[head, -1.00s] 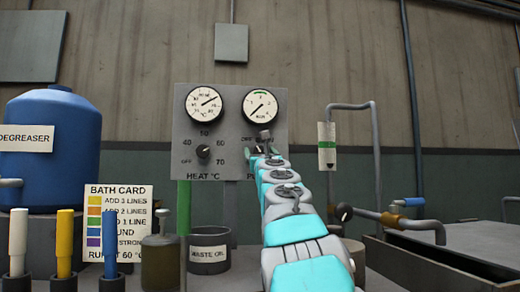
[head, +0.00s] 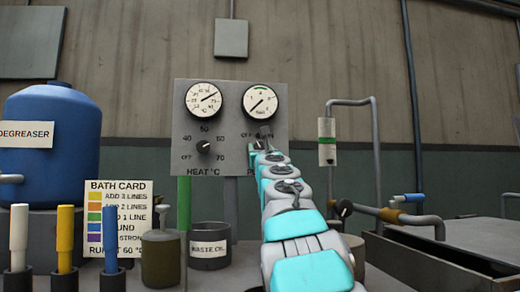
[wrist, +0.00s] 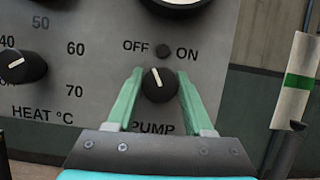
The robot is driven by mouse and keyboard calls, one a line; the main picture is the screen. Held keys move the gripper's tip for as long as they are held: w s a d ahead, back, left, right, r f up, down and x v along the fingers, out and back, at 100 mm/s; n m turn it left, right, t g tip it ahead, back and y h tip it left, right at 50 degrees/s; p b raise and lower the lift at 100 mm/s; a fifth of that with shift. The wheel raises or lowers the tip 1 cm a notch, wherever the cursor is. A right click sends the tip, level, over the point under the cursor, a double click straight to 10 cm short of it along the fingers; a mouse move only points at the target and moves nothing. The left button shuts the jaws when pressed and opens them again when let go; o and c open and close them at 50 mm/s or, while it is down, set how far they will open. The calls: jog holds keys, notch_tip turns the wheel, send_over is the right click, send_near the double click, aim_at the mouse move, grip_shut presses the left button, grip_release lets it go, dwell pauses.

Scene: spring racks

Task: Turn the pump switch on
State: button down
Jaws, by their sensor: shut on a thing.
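The pump switch (wrist: 160,86) is a round black knob above the word PUMP in the wrist view. Its white mark points up and slightly left, toward OFF. In the head view my gripper and arm reach up to the grey panel (head: 225,100) and hide the switch.
The heat knob (wrist: 22,67) is left of the pump switch. Two gauges (head: 203,99) (head: 261,101) sit above. A waste oil pot (head: 210,262), a jar (head: 161,262) and a blue degreaser tank (head: 45,160) stand left. Pipes (head: 375,150) and a tank are right.

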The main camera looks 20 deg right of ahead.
jog(key=shift+m, duration=0.4)
jog(key=m+g+h+p, duration=0.1)
jog(key=m, duration=0.2)
jog(key=m+g+h+p, duration=0.1)
jog(key=m+h+p, duration=0.1)
jog(key=m, duration=0.2)
jog(key=shift+r+m+h, duration=0.2)
jog(key=shift+m+h, duration=0.1)
jog(key=m+g+h+p, duration=0.1)
jog(key=m, duration=0.2)
jog(key=m+g+p, duration=0.1)
jog(key=m+p, duration=0.1)
jog(key=m, duration=0.1)
jog(key=shift+g+h, duration=0.3)
jog(key=shift+h, duration=0.1)
jog(key=shift+f+m+g+p, duration=0.15)
jog(key=shift+m+g+p, duration=0.15)
jog(key=shift+m+p, duration=0.5)
jog(key=shift+m, duration=0.3)
jog(key=shift+c, duration=1.4)
grip_release()
